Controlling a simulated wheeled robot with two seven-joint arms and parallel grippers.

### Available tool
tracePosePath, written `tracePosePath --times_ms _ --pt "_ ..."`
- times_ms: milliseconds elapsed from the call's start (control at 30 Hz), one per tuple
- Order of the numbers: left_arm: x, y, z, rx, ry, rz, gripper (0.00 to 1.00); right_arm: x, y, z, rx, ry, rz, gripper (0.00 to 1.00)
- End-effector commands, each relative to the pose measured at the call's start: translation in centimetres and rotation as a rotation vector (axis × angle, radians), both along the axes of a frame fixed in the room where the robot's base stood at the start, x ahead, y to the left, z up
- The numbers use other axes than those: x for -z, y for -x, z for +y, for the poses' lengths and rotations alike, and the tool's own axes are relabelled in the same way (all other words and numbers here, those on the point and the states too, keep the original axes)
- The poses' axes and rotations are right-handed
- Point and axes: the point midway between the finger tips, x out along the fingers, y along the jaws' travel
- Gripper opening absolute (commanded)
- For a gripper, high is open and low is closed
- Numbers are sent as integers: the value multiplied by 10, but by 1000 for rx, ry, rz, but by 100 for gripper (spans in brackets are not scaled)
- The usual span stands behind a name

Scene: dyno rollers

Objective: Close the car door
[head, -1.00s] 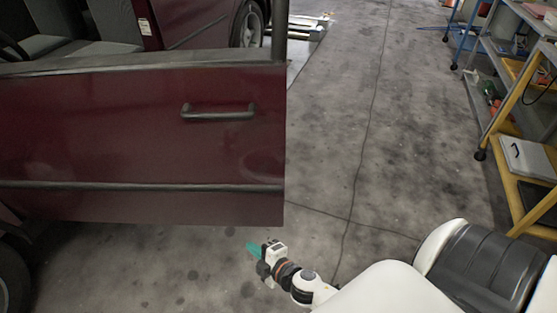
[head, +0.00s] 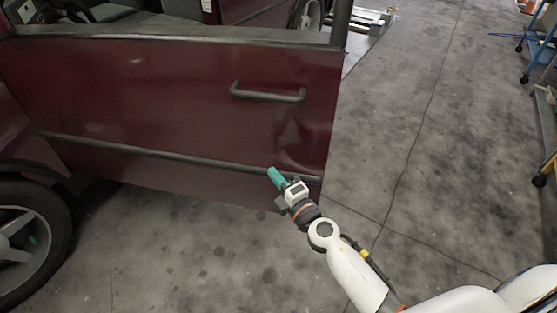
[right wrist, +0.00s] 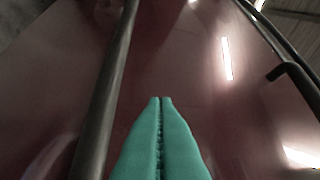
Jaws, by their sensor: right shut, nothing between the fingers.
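The dark red car door (head: 170,100) stands open, swung out from the car body, in the head view. Its dark bar handle (head: 268,92) is on the upper right of the outer panel, and it also shows at the right edge of the right wrist view (right wrist: 295,80). My right gripper (head: 273,174) has its teal fingers shut and empty, in front of the door's lower right part by the trim strip. In the right wrist view the shut fingertips (right wrist: 161,99) point at the red panel; whether they touch it I cannot tell. My left gripper is not in view.
A front wheel (head: 30,240) is at the lower left. Seats show through the door opening at the top left. A shelf or cart (head: 545,105) stands at the right edge. The concrete floor (head: 420,150) right of the door is clear.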

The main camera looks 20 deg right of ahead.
Motion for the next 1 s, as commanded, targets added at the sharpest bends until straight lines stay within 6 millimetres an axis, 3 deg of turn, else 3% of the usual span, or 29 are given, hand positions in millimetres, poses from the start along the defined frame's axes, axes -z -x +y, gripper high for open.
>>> tracePosePath --times_ms 100,300,900,1000 --pt "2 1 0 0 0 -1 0 -1 -20 -6 0 3 -2 0" --pt "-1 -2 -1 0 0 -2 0 -2 -36 -17 -1 2 0 0" --pt "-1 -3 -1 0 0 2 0 -1 -41 -24 -5 3 -1 0" --pt "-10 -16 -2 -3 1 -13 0 -1 -44 -31 -10 5 -1 0"
